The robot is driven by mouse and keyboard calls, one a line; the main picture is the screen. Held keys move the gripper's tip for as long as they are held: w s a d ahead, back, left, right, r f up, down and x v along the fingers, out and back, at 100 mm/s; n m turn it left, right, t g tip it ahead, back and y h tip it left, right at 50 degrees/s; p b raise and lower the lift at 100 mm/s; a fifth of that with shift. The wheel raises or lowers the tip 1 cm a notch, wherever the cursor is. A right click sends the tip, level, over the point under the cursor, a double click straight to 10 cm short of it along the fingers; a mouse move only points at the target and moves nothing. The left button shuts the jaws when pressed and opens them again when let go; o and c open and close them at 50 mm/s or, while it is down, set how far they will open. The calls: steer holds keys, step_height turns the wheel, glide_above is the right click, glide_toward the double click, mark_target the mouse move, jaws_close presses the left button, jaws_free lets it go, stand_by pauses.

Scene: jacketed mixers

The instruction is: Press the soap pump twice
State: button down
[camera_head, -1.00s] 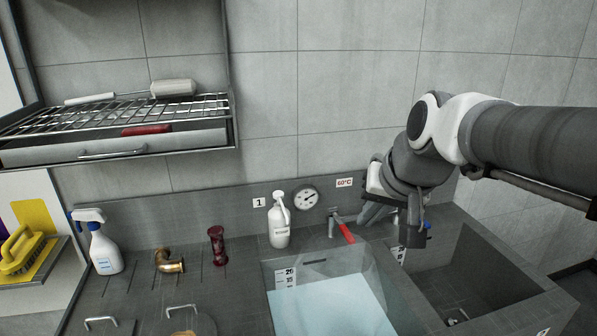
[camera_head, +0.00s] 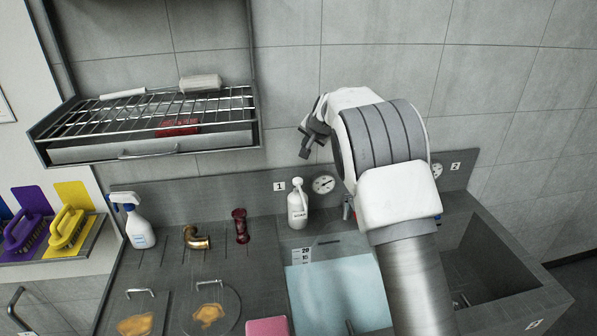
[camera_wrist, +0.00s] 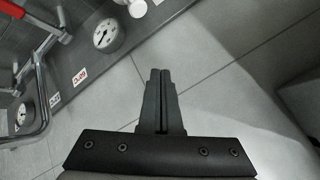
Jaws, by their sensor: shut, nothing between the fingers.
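The soap pump (camera_head: 297,208) is a white bottle with a white pump head. It stands upright on the back ledge of the sink, beside the label "1". A white part at the top edge of the wrist view (camera_wrist: 137,8) appears to be its pump head, mostly cut off. My gripper (camera_head: 304,150) is above the pump head and slightly to its right, clear of it. In the wrist view my gripper (camera_wrist: 160,74) has its two fingers together with nothing between them.
A dial gauge (camera_head: 323,184) is on the splashback right of the bottle. A wire rack (camera_head: 160,112) hangs at upper left. A spray bottle (camera_head: 137,226), a brass elbow (camera_head: 194,238) and a dark red fitting (camera_head: 240,226) stand left. A water-filled basin (camera_head: 335,295) is in front.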

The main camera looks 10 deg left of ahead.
mark_target(297, 180)
steer(key=w+a+f, duration=0.2)
steer(key=a, duration=0.1)
steer(key=shift+w+f+p, duration=0.15)
steer(key=shift+f+p, duration=0.2)
step_height(297, 180, down, 9)
steer(key=b, duration=0.6)
stand_by(1.9)
steer(key=shift+f+b, duration=0.35)
steer(key=shift+b, duration=0.15)
steer(key=shift+f+b, duration=0.8)
steer(key=shift+f, duration=0.4)
stand_by(0.8)
steer(key=shift+r+p, duration=0.9)
steer(key=shift+r, duration=0.55)
